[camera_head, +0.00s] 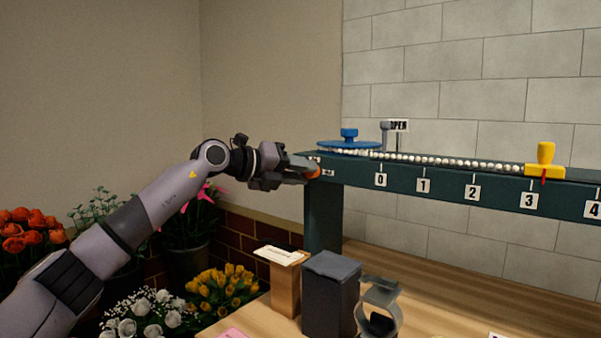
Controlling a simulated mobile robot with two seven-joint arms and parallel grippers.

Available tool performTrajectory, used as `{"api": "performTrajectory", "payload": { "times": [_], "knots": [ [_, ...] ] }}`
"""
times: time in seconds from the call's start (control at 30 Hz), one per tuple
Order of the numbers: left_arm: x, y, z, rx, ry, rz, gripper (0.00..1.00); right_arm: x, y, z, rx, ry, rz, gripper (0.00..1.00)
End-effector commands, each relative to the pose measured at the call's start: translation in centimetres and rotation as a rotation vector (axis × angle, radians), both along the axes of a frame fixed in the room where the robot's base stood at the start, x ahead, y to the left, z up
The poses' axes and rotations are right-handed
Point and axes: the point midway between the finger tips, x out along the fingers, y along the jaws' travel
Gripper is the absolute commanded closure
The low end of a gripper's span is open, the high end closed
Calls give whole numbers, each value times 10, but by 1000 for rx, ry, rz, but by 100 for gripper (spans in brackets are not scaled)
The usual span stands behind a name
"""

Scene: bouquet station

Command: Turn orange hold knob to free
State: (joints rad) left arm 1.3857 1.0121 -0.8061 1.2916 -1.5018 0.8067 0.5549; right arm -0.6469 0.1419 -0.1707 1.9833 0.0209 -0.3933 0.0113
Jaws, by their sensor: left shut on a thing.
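The orange hold knob (314,172) sits on the left end of the dark green rail (450,185). Only part of it shows past my fingers. My left gripper (306,169) reaches in from the left and is shut on the knob. A small label lies just right of the knob, too small to read. How far the knob is turned cannot be told. My right gripper is not in view.
Below stand a dark box (330,295), a brown box (284,285) and a grey holder (378,305). Flowers fill the lower left.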

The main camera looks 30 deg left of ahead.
Motion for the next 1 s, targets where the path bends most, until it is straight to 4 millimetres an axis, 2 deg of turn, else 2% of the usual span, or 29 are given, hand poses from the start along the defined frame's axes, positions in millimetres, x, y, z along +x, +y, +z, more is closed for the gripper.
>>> {"api": "performTrajectory", "payload": {
  "times": [0.6,1.0],
  "knots": [
    [0,2,-1,-578,44,3,98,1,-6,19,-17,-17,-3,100],
    [0,2,-3,-825,60,4,98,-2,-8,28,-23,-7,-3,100]
  ]
}}
